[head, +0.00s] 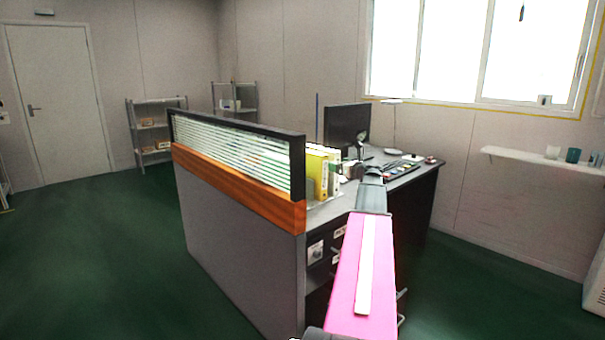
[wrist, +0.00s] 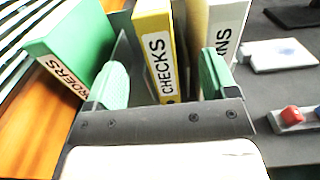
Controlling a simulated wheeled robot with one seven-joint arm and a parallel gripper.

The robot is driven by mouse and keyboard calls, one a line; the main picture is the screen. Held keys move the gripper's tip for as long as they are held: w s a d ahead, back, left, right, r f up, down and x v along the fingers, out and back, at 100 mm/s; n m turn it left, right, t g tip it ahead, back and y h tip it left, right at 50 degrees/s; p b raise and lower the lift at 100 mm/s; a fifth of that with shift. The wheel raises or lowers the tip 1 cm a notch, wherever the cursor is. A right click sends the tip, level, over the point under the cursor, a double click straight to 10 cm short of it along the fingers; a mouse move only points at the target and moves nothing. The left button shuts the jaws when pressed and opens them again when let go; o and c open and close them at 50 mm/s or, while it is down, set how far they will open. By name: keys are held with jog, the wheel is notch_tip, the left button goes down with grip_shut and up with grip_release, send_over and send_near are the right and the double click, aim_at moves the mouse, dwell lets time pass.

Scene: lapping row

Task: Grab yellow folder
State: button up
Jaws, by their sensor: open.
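The yellow folder (wrist: 161,55), labelled "CHECKS", stands upright in the middle of the wrist view. My gripper (wrist: 160,85) is open, with one green fingertip on each side of the yellow folder's spine. The left fingertip is near a green folder and the right one is in front of a pale folder. I cannot tell whether either finger touches a folder. In the head view the yellow folder (head: 318,175) stands at the near end of the desk behind the partition. My gripper (head: 345,171) is beside it there, partly hidden by my arm.
A green folder (wrist: 75,45) leans to the left and a pale folder (wrist: 222,25) stands close on the right. The desk (head: 412,177) holds a monitor (head: 346,127). A slatted partition (head: 235,150) edges the desk. A red item (wrist: 291,115) lies at right.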

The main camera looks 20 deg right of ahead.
aim_at(326, 161)
jog(key=x, duration=0.5)
jog(key=shift+w, duration=0.1)
jog(key=shift+a+f+x, duration=0.1)
jog(key=shift+x, duration=0.85)
jog(key=shift+a+f+x, duration=0.1)
jog(key=shift+a+x, duration=0.05)
jog(key=shift+x, duration=0.75)
jog(key=shift+a+f+x, duration=0.1)
jog(key=shift+f+x, duration=0.05)
jog(key=shift+x, duration=0.8)
grip_shut()
jog(key=shift+r, duration=0.15)
